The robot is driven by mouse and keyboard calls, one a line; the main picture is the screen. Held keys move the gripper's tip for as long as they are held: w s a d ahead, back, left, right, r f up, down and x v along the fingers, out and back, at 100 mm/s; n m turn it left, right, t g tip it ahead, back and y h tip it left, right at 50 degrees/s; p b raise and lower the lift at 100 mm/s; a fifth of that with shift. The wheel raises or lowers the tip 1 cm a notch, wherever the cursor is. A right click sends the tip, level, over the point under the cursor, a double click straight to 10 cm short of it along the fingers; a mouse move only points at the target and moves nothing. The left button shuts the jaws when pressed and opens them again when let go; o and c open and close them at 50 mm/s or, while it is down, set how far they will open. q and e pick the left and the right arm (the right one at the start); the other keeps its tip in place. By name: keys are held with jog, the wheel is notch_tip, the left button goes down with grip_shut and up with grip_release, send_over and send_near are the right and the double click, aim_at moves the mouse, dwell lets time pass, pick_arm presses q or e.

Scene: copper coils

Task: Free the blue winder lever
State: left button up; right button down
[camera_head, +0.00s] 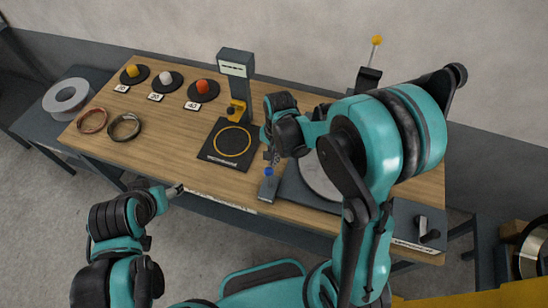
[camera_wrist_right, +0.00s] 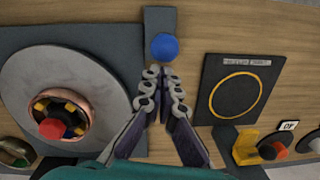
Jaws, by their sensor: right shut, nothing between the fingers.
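The winder lever's blue knob (camera_head: 268,171) sits over a grey plate (camera_head: 268,188) at the table's front edge. My right gripper (camera_head: 273,157) is shut and empty, its fingertips pointing at the knob. In the right wrist view the blue knob (camera_wrist_right: 165,46) lies just past the closed fingertips (camera_wrist_right: 163,76); I cannot tell whether they touch it. The winder's grey disc (camera_wrist_right: 62,75) has a copper-coloured hub with a red centre; in the head view my right arm hides much of it. My left gripper (camera_head: 175,190) hangs by the front edge, and its finger gap is unclear.
A black mat (camera_head: 214,148) with a yellow ring lies left of the lever, before a grey post with a display (camera_head: 237,66). Several coloured knobs on black discs (camera_head: 134,74) stand back left. Two coils (camera_head: 124,127) lie at left. Wood between coils and mat is clear.

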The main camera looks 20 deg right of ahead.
jog(key=shift+s+a+r+t+h, duration=0.1)
jog(key=shift+s+a+t+h, duration=0.5)
jog(key=shift+s+t, duration=0.3)
jog(key=s+a+f+t+h+b, duration=0.3)
jog(key=s+a+t+b, duration=0.1)
jog(key=s+b, duration=0.3)
jog(key=shift+s+a+f+t, duration=0.2)
jog(key=shift+s+a+t, duration=0.1)
jog(key=shift+s+a, duration=0.6)
jog(key=shift+f, duration=0.1)
